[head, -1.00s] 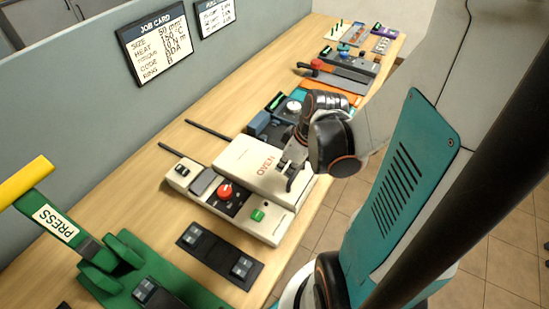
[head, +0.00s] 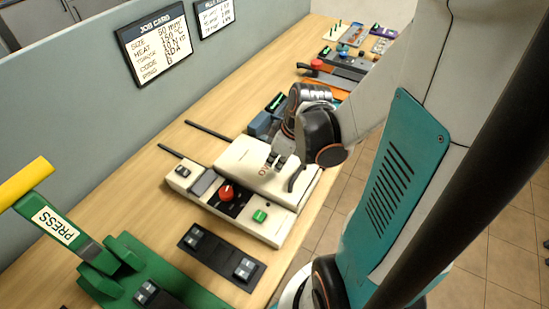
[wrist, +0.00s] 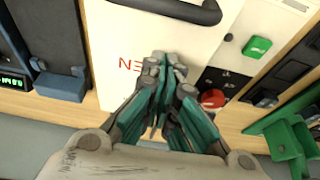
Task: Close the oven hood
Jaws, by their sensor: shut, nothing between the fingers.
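The oven (head: 247,222) is a cream box on the bench, with a red knob (head: 226,193) and a green button (head: 260,216) on its front panel. Its cream hood (head: 240,160) lies low and looks about flat over the body; I cannot tell if a gap is left under it. The hood has red OVEN lettering, partly covered by my gripper, and a dark bar handle (head: 294,181). My gripper (head: 278,163) is shut and empty over the hood's top. In the wrist view its fingertips (wrist: 165,62) are beside the lettering, apart from the handle (wrist: 180,12). Contact with the hood is unclear.
A green press (head: 125,262) with a yellow lever stands at the near left. A black switch panel (head: 220,257) lies in front of the oven. Blue and dark devices (head: 262,122) stand behind it. A job card (head: 155,42) hangs on the partition.

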